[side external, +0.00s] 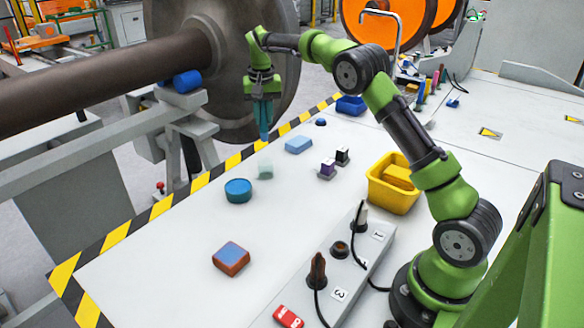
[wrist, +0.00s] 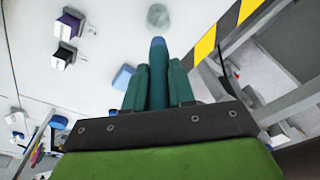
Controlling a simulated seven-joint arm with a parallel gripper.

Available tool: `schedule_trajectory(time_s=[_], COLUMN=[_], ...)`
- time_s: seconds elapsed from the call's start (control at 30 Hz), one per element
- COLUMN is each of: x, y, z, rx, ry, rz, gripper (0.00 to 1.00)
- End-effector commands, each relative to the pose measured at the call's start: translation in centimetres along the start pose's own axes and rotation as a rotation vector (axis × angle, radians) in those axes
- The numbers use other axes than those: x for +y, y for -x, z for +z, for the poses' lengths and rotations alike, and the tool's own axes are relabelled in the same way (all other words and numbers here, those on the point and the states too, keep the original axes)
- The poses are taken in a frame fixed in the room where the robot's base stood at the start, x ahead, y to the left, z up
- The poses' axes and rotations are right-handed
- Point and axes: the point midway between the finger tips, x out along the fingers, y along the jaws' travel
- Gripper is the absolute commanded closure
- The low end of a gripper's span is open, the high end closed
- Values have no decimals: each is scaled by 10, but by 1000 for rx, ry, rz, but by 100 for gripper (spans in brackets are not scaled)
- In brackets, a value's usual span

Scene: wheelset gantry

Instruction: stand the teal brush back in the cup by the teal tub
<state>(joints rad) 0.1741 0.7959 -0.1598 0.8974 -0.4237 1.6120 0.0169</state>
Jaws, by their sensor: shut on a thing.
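My gripper (side external: 264,97) is shut on the teal brush (side external: 264,128) and holds it upright above the white table, with its blue-tinted end pointing down. In the wrist view the brush (wrist: 158,60) sits between the two teal fingers. A pale translucent cup (side external: 265,169) stands on the table below the brush tip, apart from it. The cup (wrist: 157,17) also shows beyond the brush tip in the wrist view. The teal tub (side external: 238,190) is to the left of and nearer than the cup in the side view. The brush's upper part is hidden by the gripper.
A yellow bin (side external: 393,190) stands farther right. A red-and-blue block (side external: 231,258) lies in front. A large wheelset (side external: 225,65) rises behind the striped edge.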

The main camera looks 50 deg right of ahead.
Motion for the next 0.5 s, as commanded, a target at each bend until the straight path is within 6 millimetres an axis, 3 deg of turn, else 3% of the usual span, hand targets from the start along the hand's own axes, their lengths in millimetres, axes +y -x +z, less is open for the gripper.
schedule_trajectory(time_s=[0.5], x=[0], y=[-41], z=[5], rx=[-1], ry=[2], rz=[1], gripper=[100])
